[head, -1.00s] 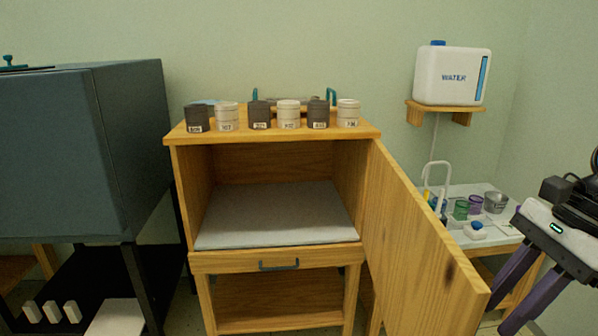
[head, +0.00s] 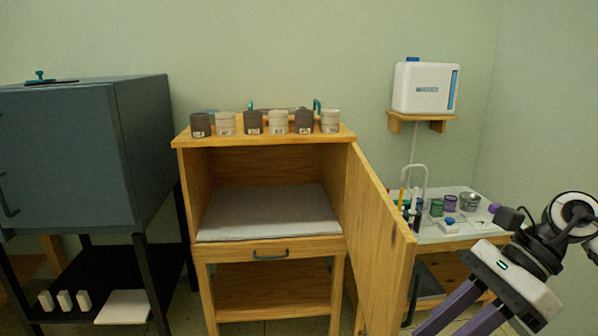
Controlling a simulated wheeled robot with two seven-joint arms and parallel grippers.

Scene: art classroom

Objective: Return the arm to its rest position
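My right gripper (head: 462,318) is at the lower right, in front of the sink table and to the right of the open cabinet door. Its two purple fingers point down and left, with a gap between them and nothing seen held. The fingertips run off the bottom edge of the picture. Part of my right arm shows behind it at the right edge. My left gripper is not in view.
A wooden cabinet (head: 262,242) stands in the middle, its door (head: 378,235) swung open toward me. Several dark and pale jars (head: 278,122) stand on top. A dark kiln-like box (head: 70,150) is at left. A sink table (head: 430,235) with cups stands behind my gripper.

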